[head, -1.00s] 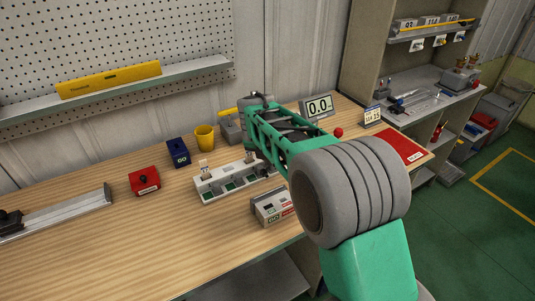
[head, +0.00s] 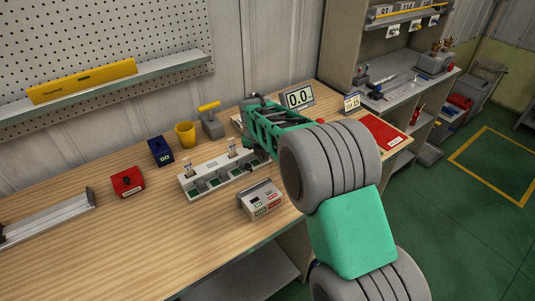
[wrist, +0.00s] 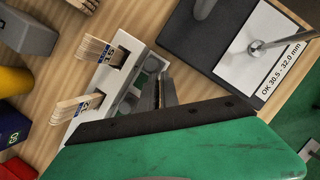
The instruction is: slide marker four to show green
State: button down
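The long white marker strip (head: 186,190) lies on the bench, with a row of slots and several green patches along its front. Two stick bundles (head: 232,148) stand in it; in the wrist view the stick bundles (wrist: 93,50) have blue bands. Marker four cannot be told apart by number. The strip's right end is partly hidden behind my arm in the head view. In the wrist view my gripper (wrist: 161,92) reaches over the strip (wrist: 125,78), its narrow dark fingers close together beside the grey round parts. Contact and any gap between the fingers are unclear.
A grey box with a small display (head: 260,200) stands in front of the strip. A dark gauge stand (wrist: 200,60) is close beside my gripper.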

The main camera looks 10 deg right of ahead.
jog(key=shift+w+a, duration=0.15)
jog(key=shift+r, duration=0.2)
jog(key=shift+r, duration=0.25)
jog(key=p+v, duration=0.7)
jog(key=v, duration=0.2)
jog(key=shift+s, duration=0.35)
jog(key=shift+a, duration=0.15)
